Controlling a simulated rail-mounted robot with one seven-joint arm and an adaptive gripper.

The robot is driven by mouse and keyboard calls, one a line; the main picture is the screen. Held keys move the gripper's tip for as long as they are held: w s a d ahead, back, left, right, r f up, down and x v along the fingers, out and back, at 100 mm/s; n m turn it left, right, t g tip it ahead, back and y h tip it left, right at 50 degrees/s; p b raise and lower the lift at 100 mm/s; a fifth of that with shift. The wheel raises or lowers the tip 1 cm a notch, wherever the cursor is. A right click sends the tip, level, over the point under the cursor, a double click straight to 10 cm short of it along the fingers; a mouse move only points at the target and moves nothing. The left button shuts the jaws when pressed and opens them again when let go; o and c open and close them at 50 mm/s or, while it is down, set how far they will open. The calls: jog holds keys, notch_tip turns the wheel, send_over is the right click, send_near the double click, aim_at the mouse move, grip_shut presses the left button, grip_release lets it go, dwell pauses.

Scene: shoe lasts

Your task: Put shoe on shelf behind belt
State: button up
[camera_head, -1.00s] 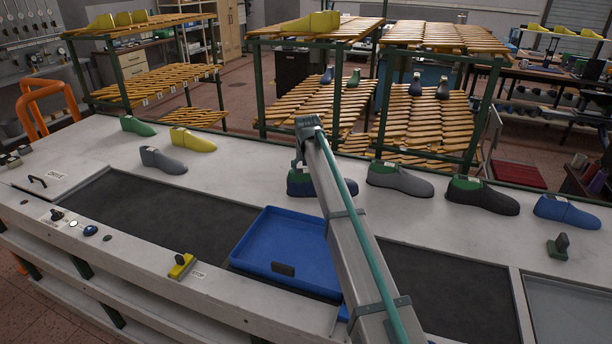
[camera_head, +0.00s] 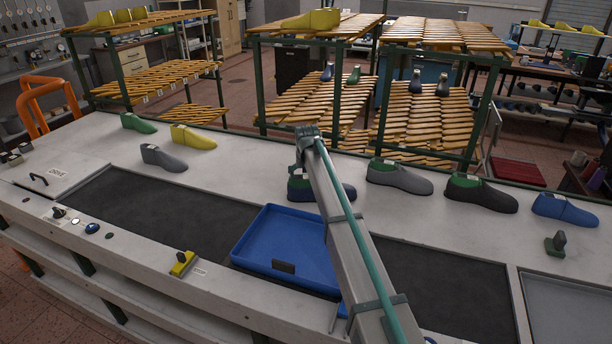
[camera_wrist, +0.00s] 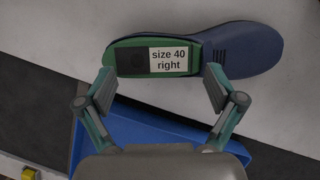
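A dark blue shoe (camera_wrist: 242,50) with a green top and a "size 40 right" label lies on the white bench top. In the head view this shoe (camera_head: 349,191) is partly hidden behind my arm. My gripper (camera_wrist: 160,90) is open in the wrist view, its two fingers spread at the near side of the shoe's green heel end. No shoe is between the fingers. The belt (camera_head: 160,212) is a dark strip along the bench. The slatted shelves (camera_head: 305,103) stand behind the bench, with a few shoes on them.
A blue tray (camera_head: 250,263) sits on the belt, close in front of the shoe. A grey shoe (camera_head: 398,178), a black shoe (camera_head: 482,195) and a blue shoe (camera_head: 565,209) stand to the right. Yellow (camera_head: 193,138), green (camera_head: 137,123) and grey (camera_head: 163,158) shoes stand left.

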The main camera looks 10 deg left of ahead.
jog(key=b+v, duration=0.3)
jog(key=v, duration=0.9)
dwell(0.3)
